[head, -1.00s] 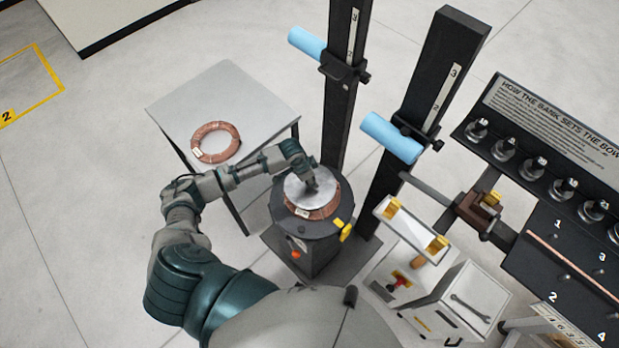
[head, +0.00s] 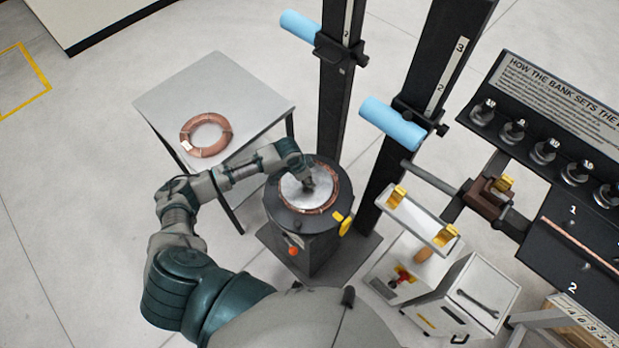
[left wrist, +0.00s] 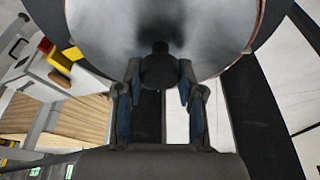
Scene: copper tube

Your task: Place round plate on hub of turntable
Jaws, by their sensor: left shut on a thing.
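The round plate (head: 291,191) is a grey metal disc with a dark knob (left wrist: 160,72) at its centre. My left gripper (head: 308,186) is above the plate, shut on the knob; its fingers (left wrist: 158,95) stand on both sides of the knob in the left wrist view. The plate lies over the middle of the turntable (head: 284,216), a dark round drum, with a copper coil (head: 331,202) showing around its edge. The hub is hidden under the plate. I cannot tell whether the plate touches it. My right gripper is not in view.
A grey side table (head: 170,97) with another copper coil (head: 190,142) stands left of the turntable. Two dark posts (head: 340,100) with blue rollers (head: 392,123) rise behind and right. A yellow handle (head: 346,226) sticks out at the turntable's right. A weight rack (head: 540,120) stands far right.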

